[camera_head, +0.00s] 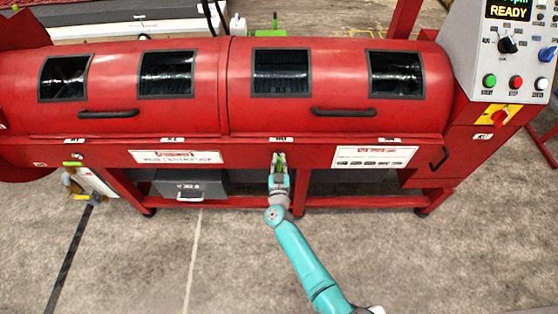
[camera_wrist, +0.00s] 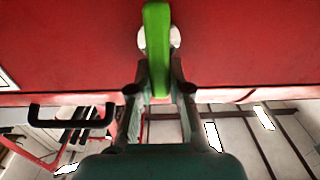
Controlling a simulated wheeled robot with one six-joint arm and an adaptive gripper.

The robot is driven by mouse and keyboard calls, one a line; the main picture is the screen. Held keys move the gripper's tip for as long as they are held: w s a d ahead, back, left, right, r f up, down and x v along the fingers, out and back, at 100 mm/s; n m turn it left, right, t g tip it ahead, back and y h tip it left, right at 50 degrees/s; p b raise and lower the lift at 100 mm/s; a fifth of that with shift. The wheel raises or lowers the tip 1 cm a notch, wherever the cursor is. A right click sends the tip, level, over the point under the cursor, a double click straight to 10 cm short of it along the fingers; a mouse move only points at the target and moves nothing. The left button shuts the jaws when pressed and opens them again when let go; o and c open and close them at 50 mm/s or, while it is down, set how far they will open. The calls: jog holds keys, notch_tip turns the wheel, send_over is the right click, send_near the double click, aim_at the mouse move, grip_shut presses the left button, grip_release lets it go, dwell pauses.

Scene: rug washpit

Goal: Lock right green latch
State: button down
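The right green latch (camera_wrist: 157,45) is a long green lever on the red machine's front. In the wrist view it stands upright over a pale round mount, its lower end between my fingers. In the head view the latch (camera_head: 281,159) is a small green piece at the middle of the front, partly hidden by my gripper (camera_head: 279,168). In the wrist view my gripper (camera_wrist: 158,85) has one finger on each side of the latch. The fingers are close to it, but I cannot tell if they press on it.
The red machine (camera_head: 120,145) has two closed lids with black handles. Another green piece (camera_head: 73,164) shows at its left. A grey box (camera_head: 190,184) sits under the front beam. A control panel (camera_head: 505,60) reads READY at right. The floor in front is clear.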

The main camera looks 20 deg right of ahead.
jog(key=shift+d+m, duration=0.1)
jog(key=shift+m, duration=0.2)
jog(key=m, duration=0.5)
jog(key=d+f+m, duration=0.1)
jog(key=m, duration=0.5)
jog(key=d+f+m, duration=0.1)
jog(key=m, duration=0.5)
jog(key=shift+s+d+f, duration=0.1)
jog(key=shift+s+f, duration=0.15)
jog(key=shift+s, duration=0.15)
jog(key=shift+m, duration=0.3)
jog(key=c, duration=1.1)
grip_release()
